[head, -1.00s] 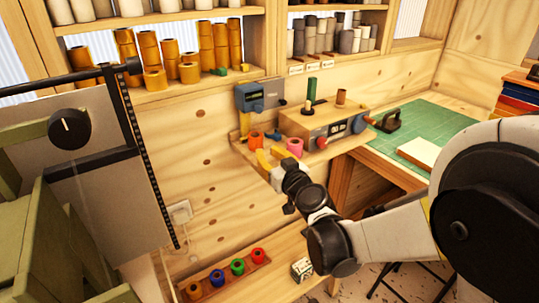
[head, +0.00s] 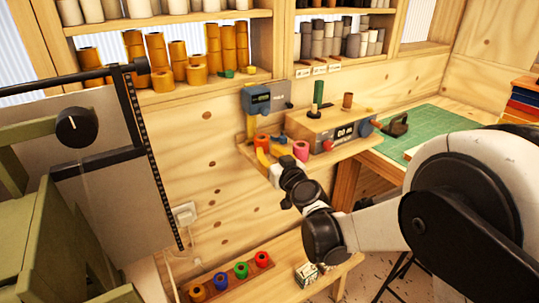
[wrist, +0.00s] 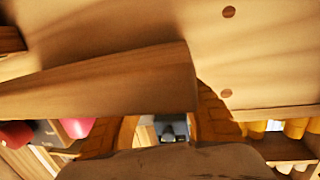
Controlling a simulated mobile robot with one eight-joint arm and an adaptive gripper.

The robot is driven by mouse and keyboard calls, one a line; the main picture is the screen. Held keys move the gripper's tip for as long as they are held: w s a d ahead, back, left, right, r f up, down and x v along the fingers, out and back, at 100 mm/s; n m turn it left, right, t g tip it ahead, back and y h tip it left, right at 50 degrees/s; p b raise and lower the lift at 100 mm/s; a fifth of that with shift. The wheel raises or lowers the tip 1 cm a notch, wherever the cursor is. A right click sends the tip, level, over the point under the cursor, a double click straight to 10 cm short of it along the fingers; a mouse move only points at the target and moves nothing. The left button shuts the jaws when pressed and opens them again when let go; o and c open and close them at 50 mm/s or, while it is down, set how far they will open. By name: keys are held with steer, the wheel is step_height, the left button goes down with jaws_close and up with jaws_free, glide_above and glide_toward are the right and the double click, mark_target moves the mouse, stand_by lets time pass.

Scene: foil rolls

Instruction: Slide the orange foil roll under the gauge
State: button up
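The gauge (head: 257,99) is a blue-grey box on the wall at the left end of a small wooden shelf. An orange-red roll (head: 262,140) stands on that shelf below it. Another orange roll (head: 197,292) sits at the left end of the low rack. My gripper (head: 269,153) has yellow-orange fingers and is at the shelf's front edge, close to the orange-red roll. In the wrist view its fingers (wrist: 165,122) stand apart, with no roll visible between them. The head view does not show whether a finger touches the roll.
A pink roll (head: 301,150) stands on the shelf just right of my gripper, before a wooden instrument box (head: 322,125). The low rack (head: 230,277) also holds blue, green and red rolls. A green mat (head: 440,125) lies on the right bench. A grey panel (head: 95,190) stands at left.

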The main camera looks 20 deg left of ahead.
steer(key=shift+x, duration=1.05)
steer(key=shift+r, duration=0.1)
steer(key=shift+f+b+v, duration=0.2)
steer(key=shift+b+v, duration=0.05)
steer(key=shift+v, duration=1.45)
steer(key=shift+f+b+v, duration=0.15)
steer(key=shift+b+v, duration=0.05)
steer(key=shift+v, duration=1.55)
